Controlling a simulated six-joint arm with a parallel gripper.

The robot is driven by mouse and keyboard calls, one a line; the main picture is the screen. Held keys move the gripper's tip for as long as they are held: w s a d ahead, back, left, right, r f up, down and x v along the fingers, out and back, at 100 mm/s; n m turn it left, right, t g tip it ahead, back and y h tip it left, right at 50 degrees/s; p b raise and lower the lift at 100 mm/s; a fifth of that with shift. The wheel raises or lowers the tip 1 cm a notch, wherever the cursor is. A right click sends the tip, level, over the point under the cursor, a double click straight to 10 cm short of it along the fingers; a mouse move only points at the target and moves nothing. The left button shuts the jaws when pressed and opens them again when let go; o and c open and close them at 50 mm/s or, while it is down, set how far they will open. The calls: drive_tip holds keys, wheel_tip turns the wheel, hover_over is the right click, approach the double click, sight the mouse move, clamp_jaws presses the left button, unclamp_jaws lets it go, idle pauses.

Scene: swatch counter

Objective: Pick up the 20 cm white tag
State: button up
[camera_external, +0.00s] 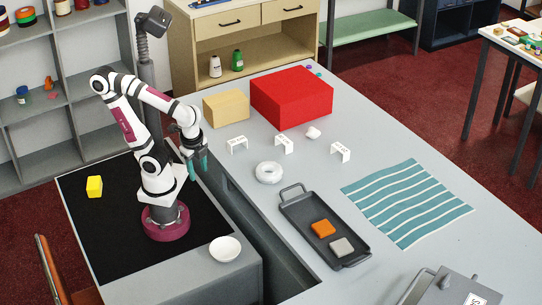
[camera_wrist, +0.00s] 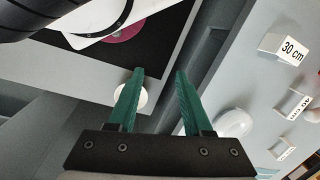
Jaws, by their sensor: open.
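Three small white tags stand on the grey counter in the external view: a left one (camera_external: 237,145), a middle one (camera_external: 284,145) and a right one (camera_external: 340,152). Their print is too small to read there. A second tag (camera_wrist: 294,103) has dark print that I cannot read surely, and a third tag (camera_wrist: 283,149) is also unclear. I cannot tell which is the 20 cm tag. My gripper (camera_external: 197,166) is open and empty, left of the tags; its green fingers also show in the wrist view (camera_wrist: 160,72).
A red box (camera_external: 291,97) and a tan box (camera_external: 226,108) stand behind. A dark tray (camera_external: 350,248) holds orange and grey pieces. A striped cloth (camera_external: 408,203) lies right. A white bowl (camera_external: 225,249) sits near my base.

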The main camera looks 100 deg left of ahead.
sight(340, 148)
drive_tip(key=o, duration=0.8)
drive_tip(key=w+a+r+m+t+y, duration=0.2)
drive_tip(key=w+a+m+y, duration=0.35)
drive_tip(key=w+a, duration=0.45)
drive_tip(key=w+a+r+m+t+y, duration=0.2)
drive_tip(key=w+a+m+y, duration=0.35)
drive_tip(key=w, duration=0.65)
drive_tip(key=w+f+m+t+h, duration=0.1)
drive_tip(key=w+m, duration=0.2)
drive_tip(key=w, duration=0.1)
drive_tip(key=w+a+f+m+t, duration=0.1)
drive_tip(key=w+m+t, duration=0.1)
drive_tip(key=w+m, duration=0.1)
drive_tip(key=w+f+m+t+h, duration=0.1)
drive_tip(key=w+m, duration=0.2)
drive_tip(key=w, duration=0.2)
drive_tip(key=shift+w+a+f+t+h, duration=0.2)
drive_tip(key=shift+a+f+t+h, duration=0.1)
drive_tip(key=shift+a+f+t, duration=0.1)
drive_tip(key=x, duration=1.5)
drive_tip(key=shift+s+a+r, duration=0.1)
drive_tip(key=shift+a+r, duration=0.1)
drive_tip(key=shift+r, duration=0.15)
